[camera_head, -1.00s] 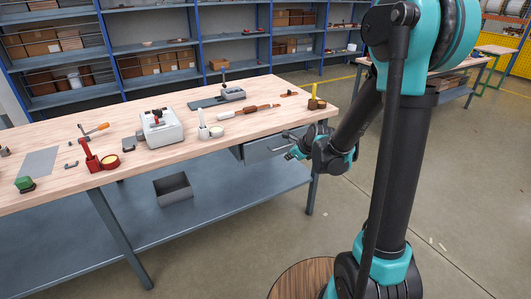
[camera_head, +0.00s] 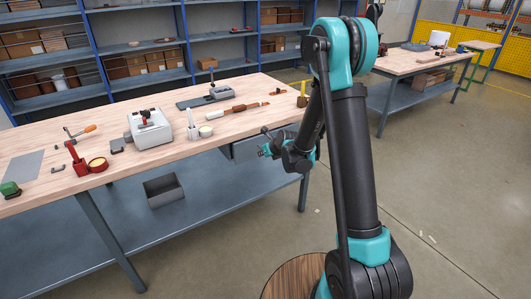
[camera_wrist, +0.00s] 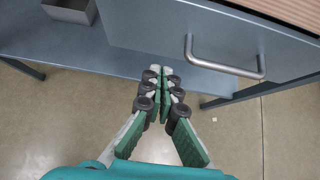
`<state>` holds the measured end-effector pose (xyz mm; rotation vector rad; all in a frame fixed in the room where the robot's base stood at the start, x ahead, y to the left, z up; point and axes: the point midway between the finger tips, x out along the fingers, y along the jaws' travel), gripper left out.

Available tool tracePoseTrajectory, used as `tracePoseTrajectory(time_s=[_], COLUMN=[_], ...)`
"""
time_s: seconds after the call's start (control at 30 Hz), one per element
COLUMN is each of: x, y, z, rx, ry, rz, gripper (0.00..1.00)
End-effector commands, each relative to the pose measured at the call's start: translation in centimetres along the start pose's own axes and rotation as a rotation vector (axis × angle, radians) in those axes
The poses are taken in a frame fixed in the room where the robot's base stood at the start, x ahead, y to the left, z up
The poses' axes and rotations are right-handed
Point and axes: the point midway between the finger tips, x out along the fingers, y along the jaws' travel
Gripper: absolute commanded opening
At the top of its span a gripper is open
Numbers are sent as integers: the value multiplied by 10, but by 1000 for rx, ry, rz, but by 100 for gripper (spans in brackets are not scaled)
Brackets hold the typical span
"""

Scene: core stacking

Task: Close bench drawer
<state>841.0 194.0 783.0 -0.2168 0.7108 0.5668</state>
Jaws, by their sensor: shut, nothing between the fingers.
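The bench drawer (camera_head: 252,147) is under the tabletop at the right end of the wooden bench (camera_head: 222,126). In the wrist view its grey front (camera_wrist: 150,28) fills the upper part, with a curved metal handle (camera_wrist: 226,68). How far the drawer stands out is hard to tell, since my arm hides part of it in the head view. My gripper (camera_head: 268,150) is in front of the drawer. In the wrist view my gripper (camera_wrist: 162,72) is shut and empty, its fingertips below and left of the handle, apart from it.
Tools, a white machine (camera_head: 150,127) and a red holder (camera_head: 77,160) stand on the bench top. A grey open bin (camera_head: 165,189) sits on the lower shelf (camera_head: 120,225). A bench leg (camera_head: 303,192) stands near my arm.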

Motion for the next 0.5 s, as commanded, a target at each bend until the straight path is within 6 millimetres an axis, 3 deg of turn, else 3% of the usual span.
tracePoseTrajectory(time_s=[0.13, 0.2, 0.5], x=[24, 31, 49], y=[0, 0, 0], z=[0, 10, 26], rx=[-1, -1, -1], ry=[0, -1, 0], rz=[0, 1, 0], gripper=[0, 0, 0])
